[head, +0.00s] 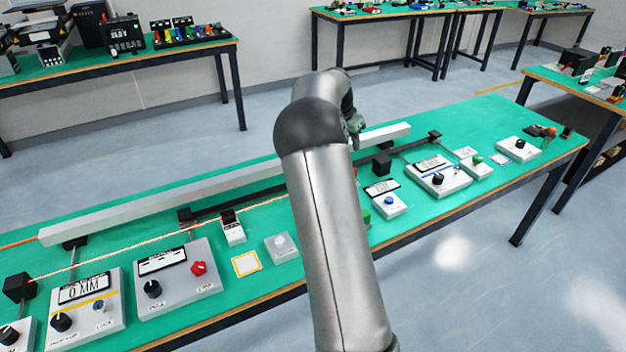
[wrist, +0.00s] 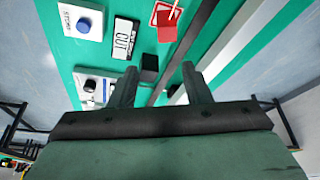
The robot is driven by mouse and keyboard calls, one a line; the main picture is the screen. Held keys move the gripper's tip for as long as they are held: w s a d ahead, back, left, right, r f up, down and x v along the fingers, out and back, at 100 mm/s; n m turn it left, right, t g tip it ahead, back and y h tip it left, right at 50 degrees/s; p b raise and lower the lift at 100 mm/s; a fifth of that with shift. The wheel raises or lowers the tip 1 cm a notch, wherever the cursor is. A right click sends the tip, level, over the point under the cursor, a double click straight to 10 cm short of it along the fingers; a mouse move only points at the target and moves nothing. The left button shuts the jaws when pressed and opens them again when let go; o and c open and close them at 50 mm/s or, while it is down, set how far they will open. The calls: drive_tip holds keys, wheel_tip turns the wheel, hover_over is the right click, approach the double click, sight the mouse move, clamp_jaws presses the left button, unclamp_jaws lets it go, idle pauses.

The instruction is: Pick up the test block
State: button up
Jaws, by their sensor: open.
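No block in view carries a readable "test block" label. A small black block (wrist: 150,64) shows in the wrist view between my fingertips, nearer the left one. It appears to match the black block (head: 382,164) on the green table in the head view, right of my arm. My gripper (wrist: 160,67) is open, with nothing held between its two fingers. The block appears beyond the fingertips, but the gap cannot be judged. In the head view my gripper is mostly hidden behind my arm.
Beside the block are a display plate (wrist: 124,38), a white box with a blue knob (wrist: 83,24) and a red card (wrist: 165,20). A long pale rail (head: 150,208) runs along the table's back. Control boxes (head: 178,280) line the front.

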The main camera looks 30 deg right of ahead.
drive_tip(key=x, duration=0.8)
drive_tip(key=w+p+x, duration=0.1)
drive_tip(key=x, duration=0.3)
drive_tip(key=shift+w+d, duration=0.1)
drive_tip(key=shift+d, duration=0.15)
drive_tip(key=shift+a+p+x, duration=0.2)
drive_tip(key=shift+x, duration=0.75)
drive_tip(key=shift+a+p+x, duration=0.15)
drive_tip(key=shift+p+x, duration=0.05)
drive_tip(key=shift+x, duration=0.75)
drive_tip(key=shift+a+p+x, duration=0.2)
drive_tip(key=shift+x, duration=0.8)
drive_tip(key=shift+f, duration=0.15)
drive_tip(key=c, duration=0.9)
